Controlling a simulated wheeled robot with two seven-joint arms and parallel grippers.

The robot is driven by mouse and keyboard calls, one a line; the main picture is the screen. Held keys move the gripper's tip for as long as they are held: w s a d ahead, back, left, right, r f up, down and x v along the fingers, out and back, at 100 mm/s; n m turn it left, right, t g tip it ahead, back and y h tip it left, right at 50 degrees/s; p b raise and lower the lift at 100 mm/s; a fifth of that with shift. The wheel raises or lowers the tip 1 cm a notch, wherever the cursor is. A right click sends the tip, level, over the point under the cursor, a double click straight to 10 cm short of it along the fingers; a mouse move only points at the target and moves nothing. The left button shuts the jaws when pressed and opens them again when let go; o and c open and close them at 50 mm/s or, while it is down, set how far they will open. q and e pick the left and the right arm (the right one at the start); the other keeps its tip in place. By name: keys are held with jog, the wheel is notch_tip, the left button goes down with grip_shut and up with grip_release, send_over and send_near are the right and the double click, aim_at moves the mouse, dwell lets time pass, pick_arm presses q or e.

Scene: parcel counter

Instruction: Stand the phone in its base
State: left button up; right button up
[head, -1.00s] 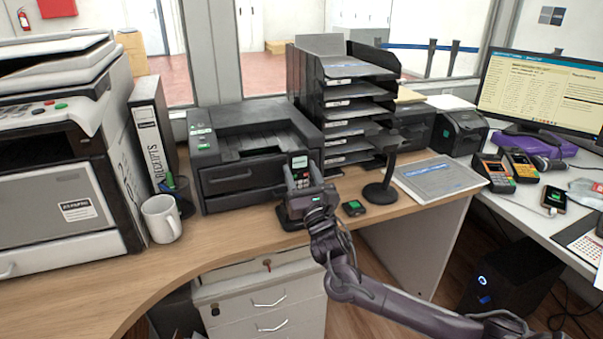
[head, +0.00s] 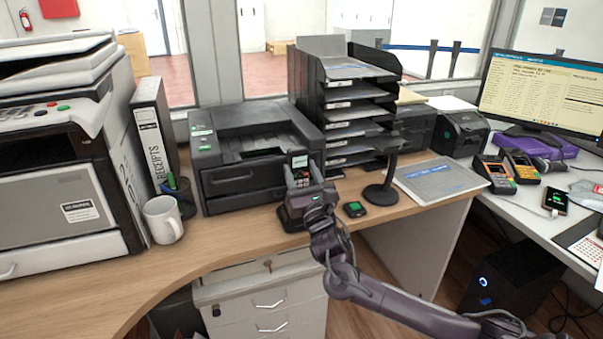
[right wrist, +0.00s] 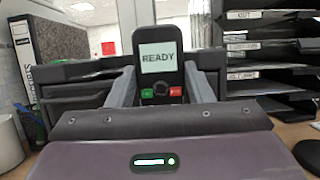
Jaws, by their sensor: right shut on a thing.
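The phone (head: 299,161) is a dark handset with a small lit screen and keys. It stands upright between the fingers of my right gripper (head: 302,178), which is shut on it. In the right wrist view the phone (right wrist: 160,62) faces me with "READY" on its screen and a green and a red key below; its lower part is hidden. The dark base (head: 287,219) sits on the wooden counter, directly below and behind my gripper and mostly covered by it. I cannot tell whether the phone's foot touches the base. My left gripper is not in view.
A black printer (head: 255,150) stands close behind, with a tray rack (head: 345,105) to its right. A white mug (head: 162,219) is left. The counter's front left is clear.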

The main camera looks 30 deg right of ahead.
aim_at(300, 182)
jog(key=shift+f, duration=0.15)
jog(key=shift+f+b, duration=0.3)
jog(key=shift+f, duration=0.2)
jog(key=shift+f, duration=0.2)
dwell(0.5)
jog(key=shift+f, duration=0.15)
dwell(0.4)
jog(key=shift+f, duration=0.45)
jog(key=shift+f, duration=0.25)
dwell(0.3)
jog(key=shift+f, duration=0.35)
